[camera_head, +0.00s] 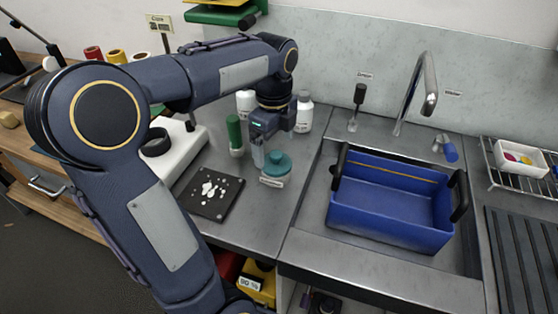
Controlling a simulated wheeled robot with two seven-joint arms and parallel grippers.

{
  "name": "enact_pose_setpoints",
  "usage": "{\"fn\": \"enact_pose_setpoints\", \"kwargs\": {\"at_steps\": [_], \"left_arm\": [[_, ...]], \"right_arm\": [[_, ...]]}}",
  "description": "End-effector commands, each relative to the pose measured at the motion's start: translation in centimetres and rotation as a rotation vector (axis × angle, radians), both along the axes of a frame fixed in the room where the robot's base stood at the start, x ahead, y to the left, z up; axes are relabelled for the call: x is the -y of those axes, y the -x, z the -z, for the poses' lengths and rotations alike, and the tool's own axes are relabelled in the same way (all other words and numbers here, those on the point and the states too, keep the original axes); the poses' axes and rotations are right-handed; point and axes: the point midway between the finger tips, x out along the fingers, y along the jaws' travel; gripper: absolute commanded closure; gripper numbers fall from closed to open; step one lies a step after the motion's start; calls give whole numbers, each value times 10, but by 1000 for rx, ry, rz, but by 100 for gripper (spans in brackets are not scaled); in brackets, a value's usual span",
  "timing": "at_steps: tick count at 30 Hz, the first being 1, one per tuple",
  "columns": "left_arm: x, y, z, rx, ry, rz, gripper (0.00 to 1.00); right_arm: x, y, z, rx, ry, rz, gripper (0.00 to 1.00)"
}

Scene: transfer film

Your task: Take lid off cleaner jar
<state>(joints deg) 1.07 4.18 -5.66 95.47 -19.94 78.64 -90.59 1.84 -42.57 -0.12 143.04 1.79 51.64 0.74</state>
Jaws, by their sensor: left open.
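The cleaner jar (273,180) is a small, pale, labelled jar standing on the grey counter, left of the sink. Its teal lid (278,162) with a knob on top sits on it. My left gripper (262,153) points down just behind and left of the lid, open, with its fingertips close to the lid's edge. I cannot tell whether they touch it. My left arm covers much of the left side. My right gripper is not in view.
A green-topped bottle (235,136) and white bottles (304,112) stand close around the gripper. A black mat with white pieces (213,208) lies left of the jar. A blue crate (392,231) with black handles sits in the sink, under the faucet (427,88).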

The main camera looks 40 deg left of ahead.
Motion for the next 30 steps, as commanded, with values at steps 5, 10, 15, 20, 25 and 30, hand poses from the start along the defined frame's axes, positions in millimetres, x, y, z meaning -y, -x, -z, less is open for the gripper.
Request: {"fn": "enact_pose_setpoints", "kwargs": {"at_steps": [5, 10, 15, 20, 25, 30], "left_arm": [[0, 1, 29, -5, 0, -2, 8], [0, 1, 41, -1, 1, -2, 8], [0, 0, 41, 0, 1, -3, 8], [0, 0, 41, 0, 1, -3, 25], [0, 0, 41, 0, 1, -3, 47], [0, 0, 40, 0, 1, -3, 56]], "right_arm": [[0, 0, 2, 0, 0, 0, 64], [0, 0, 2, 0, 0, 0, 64], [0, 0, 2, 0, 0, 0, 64], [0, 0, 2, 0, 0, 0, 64], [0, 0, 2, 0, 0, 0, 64], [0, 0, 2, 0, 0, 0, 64]]}}
